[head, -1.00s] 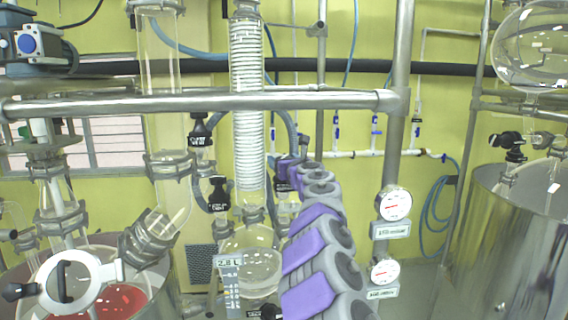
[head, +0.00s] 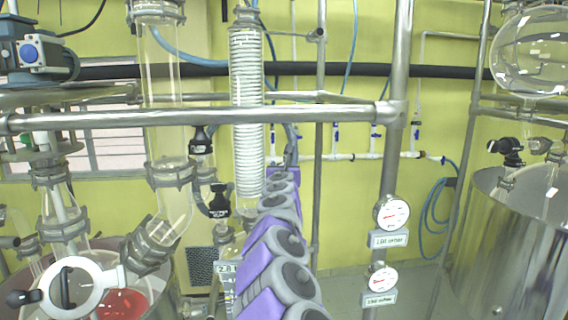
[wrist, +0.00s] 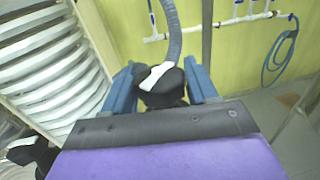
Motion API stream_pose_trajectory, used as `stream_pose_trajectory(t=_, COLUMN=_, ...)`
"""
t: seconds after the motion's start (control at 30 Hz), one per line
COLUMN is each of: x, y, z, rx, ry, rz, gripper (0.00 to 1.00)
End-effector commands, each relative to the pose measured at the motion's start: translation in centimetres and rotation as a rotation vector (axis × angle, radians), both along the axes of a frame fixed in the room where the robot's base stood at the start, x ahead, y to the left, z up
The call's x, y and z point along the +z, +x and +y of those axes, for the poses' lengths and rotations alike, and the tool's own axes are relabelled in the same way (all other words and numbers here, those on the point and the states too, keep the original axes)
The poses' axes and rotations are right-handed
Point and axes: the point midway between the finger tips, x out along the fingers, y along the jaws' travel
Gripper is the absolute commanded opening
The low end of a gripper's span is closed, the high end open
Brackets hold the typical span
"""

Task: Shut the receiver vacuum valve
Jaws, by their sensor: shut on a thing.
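In the wrist view, a black valve handle (wrist: 165,92) with a white marking sits between the two blue fingers of my gripper (wrist: 162,82). My gripper is shut on it. A grey ribbed hose (wrist: 172,30) rises behind the handle. The white coiled condenser (wrist: 50,70) is close on the left. In the head view, my purple and grey arm reaches up beside the condenser (head: 247,110). It hides the gripped handle and most of the receiver flask, whose level label (head: 228,268) shows at the left. I cannot tell whether the valve is open or shut.
Other black valves (head: 218,200) are left of the condenser in the head view. A horizontal steel bar (head: 190,116) crosses in front of the glassware. A steel post with gauges (head: 391,212) stands right of my arm. A steel vessel (head: 505,240) is farther right.

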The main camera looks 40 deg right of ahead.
Motion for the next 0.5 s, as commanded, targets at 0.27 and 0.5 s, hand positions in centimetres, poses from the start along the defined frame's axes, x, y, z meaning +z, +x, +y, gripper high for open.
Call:
stream_pose_trajectory(t=0.27, x=0.14, y=0.22, z=0.19, rx=-0.126, ry=0.001, rz=0.005, gripper=0.31)
stream_pose_trajectory(t=0.5, x=0.25, y=0.24, z=0.20, rx=-0.218, ry=0.000, rz=0.003, gripper=0.31)
